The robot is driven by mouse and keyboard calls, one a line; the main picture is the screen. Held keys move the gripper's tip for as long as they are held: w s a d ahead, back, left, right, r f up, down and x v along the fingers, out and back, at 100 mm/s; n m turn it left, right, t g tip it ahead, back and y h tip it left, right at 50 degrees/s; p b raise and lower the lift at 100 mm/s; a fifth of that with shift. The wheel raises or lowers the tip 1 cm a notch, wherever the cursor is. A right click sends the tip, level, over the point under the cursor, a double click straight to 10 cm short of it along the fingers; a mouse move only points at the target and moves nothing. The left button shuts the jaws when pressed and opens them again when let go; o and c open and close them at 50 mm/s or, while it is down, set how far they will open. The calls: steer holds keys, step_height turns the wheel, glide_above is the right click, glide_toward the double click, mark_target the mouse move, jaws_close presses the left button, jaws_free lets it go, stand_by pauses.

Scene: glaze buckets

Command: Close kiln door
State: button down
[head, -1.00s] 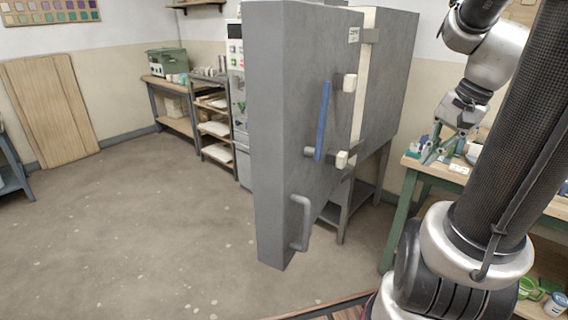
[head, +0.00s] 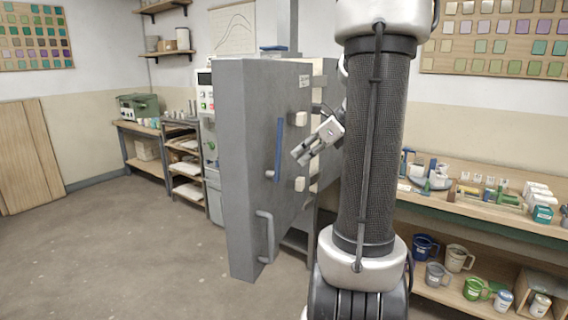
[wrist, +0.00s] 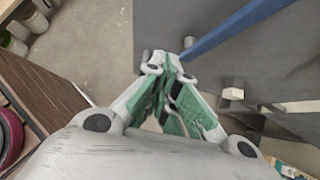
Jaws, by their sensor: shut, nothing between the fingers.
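The kiln door (head: 240,170) is a thick grey slab standing out from the kiln, with pale lining showing along the kiln side. It looks ajar, but its exact angle is hard to tell. It carries a long blue upright bar (head: 279,150) and a grey pull handle (head: 265,235) lower down. In the wrist view the blue bar (wrist: 232,28) crosses the upper right, over the grey door face (wrist: 280,60). My gripper (head: 299,154) is beside the bar, to its right, apparently apart from it. Its green-padded fingers (wrist: 172,68) are together and empty.
A workbench (head: 480,212) with tools and mugs (head: 425,247) stands at right. A shelf rack (head: 186,168) stands behind the door. The floor (head: 120,260) at left is clear.

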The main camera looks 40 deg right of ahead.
glide_toward(259, 179)
step_height(259, 179, down, 3)
steer(key=s, duration=0.1)
steer(key=shift+w+a+f, duration=0.15)
steer(key=shift+w+a, duration=0.35)
steer(key=shift+w, duration=0.4)
steer(key=shift+w+a+f, duration=0.1)
steer(key=shift+w+a, duration=0.35)
steer(key=shift+w, duration=0.4)
steer(key=shift+w+a, duration=0.1)
